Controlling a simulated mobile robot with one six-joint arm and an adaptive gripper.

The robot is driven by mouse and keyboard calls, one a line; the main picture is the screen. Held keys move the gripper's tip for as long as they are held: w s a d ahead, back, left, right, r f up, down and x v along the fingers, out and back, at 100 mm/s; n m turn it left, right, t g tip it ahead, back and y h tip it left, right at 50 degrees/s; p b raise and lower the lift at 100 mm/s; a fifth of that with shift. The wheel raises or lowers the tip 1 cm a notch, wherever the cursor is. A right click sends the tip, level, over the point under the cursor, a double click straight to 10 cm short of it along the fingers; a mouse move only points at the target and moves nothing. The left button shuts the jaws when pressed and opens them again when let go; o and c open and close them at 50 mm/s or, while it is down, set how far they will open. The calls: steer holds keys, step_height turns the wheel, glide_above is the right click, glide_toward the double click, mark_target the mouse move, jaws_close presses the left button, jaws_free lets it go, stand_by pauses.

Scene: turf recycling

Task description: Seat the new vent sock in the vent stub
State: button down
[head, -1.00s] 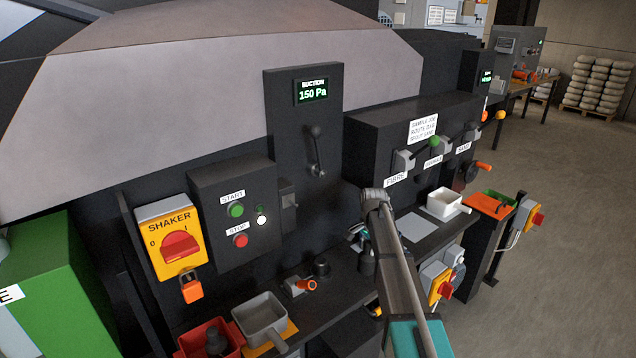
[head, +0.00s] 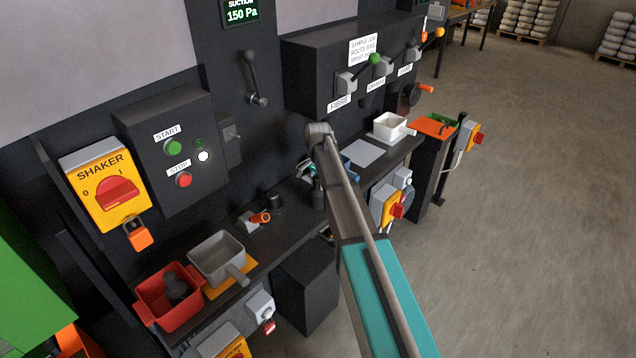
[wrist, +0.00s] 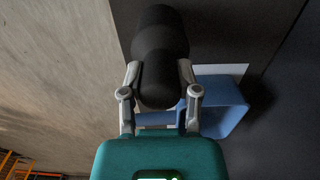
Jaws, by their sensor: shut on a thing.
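My gripper (wrist: 159,78) is shut on a black, rounded, sock-like piece, taken as the new vent sock (wrist: 160,38), which points away from the palm in the wrist view. In the head view my gripper (head: 312,172) is mostly hidden behind my arm, above the dark bench, and a dark part of the held piece shows below it. A short black upright cylinder (head: 273,202) stands on the bench left of my gripper; it may be the vent stub, but I cannot tell for sure. The held sock is apart from that cylinder.
A red bin (head: 150,309) with a dark piece in it and a grey scoop (head: 218,252) are at the bench's left end. An orange-handled valve (head: 254,219) is beside the black cylinder.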

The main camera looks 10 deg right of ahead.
steer(key=shift+f, duration=0.25)
steer(key=shift+c, duration=1.3)
jaws_free()
steer(key=shift+r, duration=0.1)
